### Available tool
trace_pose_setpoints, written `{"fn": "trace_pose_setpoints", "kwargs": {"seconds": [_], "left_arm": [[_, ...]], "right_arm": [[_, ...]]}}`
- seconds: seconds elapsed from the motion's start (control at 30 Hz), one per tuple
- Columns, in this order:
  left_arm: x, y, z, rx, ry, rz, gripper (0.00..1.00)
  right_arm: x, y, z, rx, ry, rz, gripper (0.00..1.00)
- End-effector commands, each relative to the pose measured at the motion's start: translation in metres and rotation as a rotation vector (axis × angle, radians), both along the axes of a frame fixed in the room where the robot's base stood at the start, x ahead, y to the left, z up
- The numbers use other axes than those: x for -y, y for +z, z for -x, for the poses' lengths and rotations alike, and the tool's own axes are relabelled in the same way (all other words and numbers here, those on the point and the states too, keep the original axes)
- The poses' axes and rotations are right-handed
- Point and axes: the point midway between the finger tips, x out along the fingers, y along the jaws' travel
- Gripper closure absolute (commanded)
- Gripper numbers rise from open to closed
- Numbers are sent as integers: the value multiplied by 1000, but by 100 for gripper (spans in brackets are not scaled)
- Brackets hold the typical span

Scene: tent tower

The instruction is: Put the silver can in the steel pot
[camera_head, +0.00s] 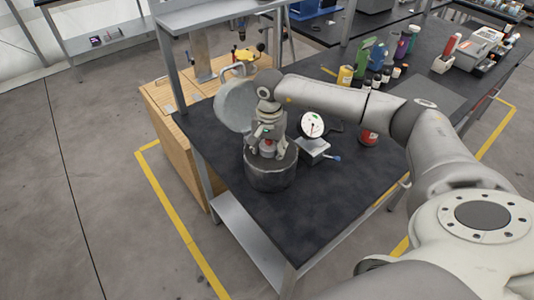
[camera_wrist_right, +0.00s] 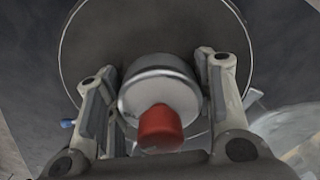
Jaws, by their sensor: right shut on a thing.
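The steel pot (camera_head: 270,179) stands on the dark tabletop near its left edge. It also fills much of the background in the right wrist view (camera_wrist_right: 92,32), with its round rim around the can. My right gripper (camera_head: 266,152) points down at the mouth of the pot. It is shut on the silver can (camera_wrist_right: 158,85), whose red cap (camera_wrist_right: 160,126) faces the wrist camera. In the head view the can is mostly hidden by the fingers. Whether its base touches the pot's floor is hidden. My left gripper is out of view.
A round grey metal disc (camera_head: 233,104) stands upright behind the pot. A small scale-like device with a white dial (camera_head: 311,124) sits right of it, with a red can (camera_head: 369,137) farther right. Several bottles stand at the back. The front tabletop (camera_head: 300,222) is clear.

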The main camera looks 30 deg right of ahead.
Motion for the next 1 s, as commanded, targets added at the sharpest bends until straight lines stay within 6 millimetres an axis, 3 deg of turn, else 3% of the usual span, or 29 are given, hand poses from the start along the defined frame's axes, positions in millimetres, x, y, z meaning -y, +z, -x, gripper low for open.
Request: {"fn": "trace_pose_setpoints", "kwargs": {"seconds": [0.1, 0.23, 0.27, 0.4, 0.83, 1.0], "left_arm": [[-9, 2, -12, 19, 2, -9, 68], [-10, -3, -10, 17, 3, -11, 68], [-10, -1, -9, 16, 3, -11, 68], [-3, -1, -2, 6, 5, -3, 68], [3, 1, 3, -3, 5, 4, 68], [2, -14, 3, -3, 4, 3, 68]], "right_arm": [[0, 2, -1, 1, -1, 0, 92], [0, -2, -1, 1, -2, 0, 92], [1, -2, 0, 0, -2, 1, 47], [0, -1, 0, -1, -2, 1, 30], [0, 4, 0, 1, -2, 0, 30], [0, 30, -2, 7, -1, -1, 30]]}}
